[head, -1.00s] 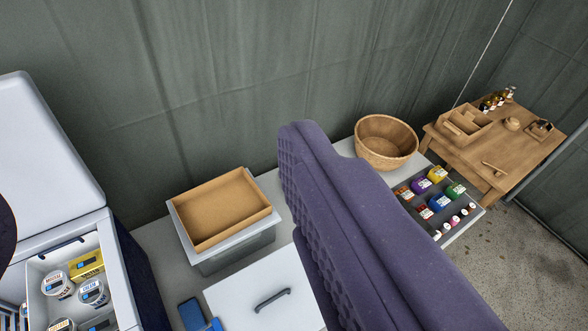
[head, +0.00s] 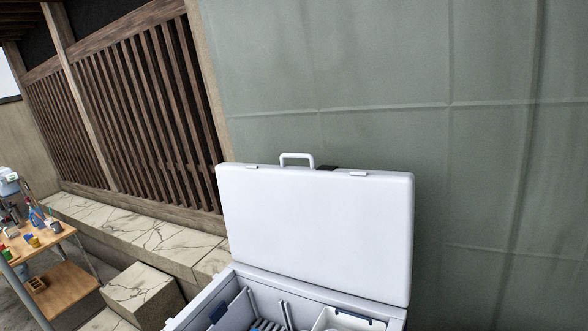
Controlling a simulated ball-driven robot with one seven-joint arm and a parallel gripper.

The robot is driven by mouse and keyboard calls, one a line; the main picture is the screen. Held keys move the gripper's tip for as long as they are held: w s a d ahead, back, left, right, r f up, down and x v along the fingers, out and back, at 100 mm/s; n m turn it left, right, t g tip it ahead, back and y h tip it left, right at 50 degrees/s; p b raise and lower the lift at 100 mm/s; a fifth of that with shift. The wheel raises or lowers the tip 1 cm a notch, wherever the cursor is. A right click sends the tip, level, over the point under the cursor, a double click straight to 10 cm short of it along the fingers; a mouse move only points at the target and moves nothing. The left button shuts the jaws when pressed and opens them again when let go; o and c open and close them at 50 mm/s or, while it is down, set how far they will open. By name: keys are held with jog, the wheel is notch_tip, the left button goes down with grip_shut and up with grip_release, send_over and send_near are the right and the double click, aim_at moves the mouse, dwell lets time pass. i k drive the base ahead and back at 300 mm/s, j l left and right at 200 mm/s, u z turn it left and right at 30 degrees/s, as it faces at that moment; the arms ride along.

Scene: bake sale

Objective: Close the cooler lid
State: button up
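The cooler's white lid (head: 315,228) stands open and nearly upright, with a white handle (head: 297,160) on its top edge. The open cooler body (head: 222,290) is below it at the bottom of the head view, cut off by the frame edge. Inside, dividers and part of a white tub (head: 345,318) show. My gripper is not in view, so its distance from the lid cannot be told.
A grey-green tarp wall (head: 480,130) rises behind and right of the lid. Left are a slatted wooden wall (head: 140,100), a stone ledge (head: 130,225) and a stone block (head: 142,294). A small wooden table (head: 70,285) with bottles and cups stands far left.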

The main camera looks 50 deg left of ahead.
aim_at(348, 230)
jog(key=i+j+u, duration=0.2)
jog(key=j, duration=0.2)
jog(key=j+u, duration=0.15)
jog(key=j, duration=0.25)
jog(key=i+j+u, duration=0.2)
jog(key=j, duration=0.2)
jog(key=i+j+u, duration=0.2)
jog(key=j, duration=0.15)
jog(key=i+j+u, duration=0.15)
jog(key=j, duration=0.15)
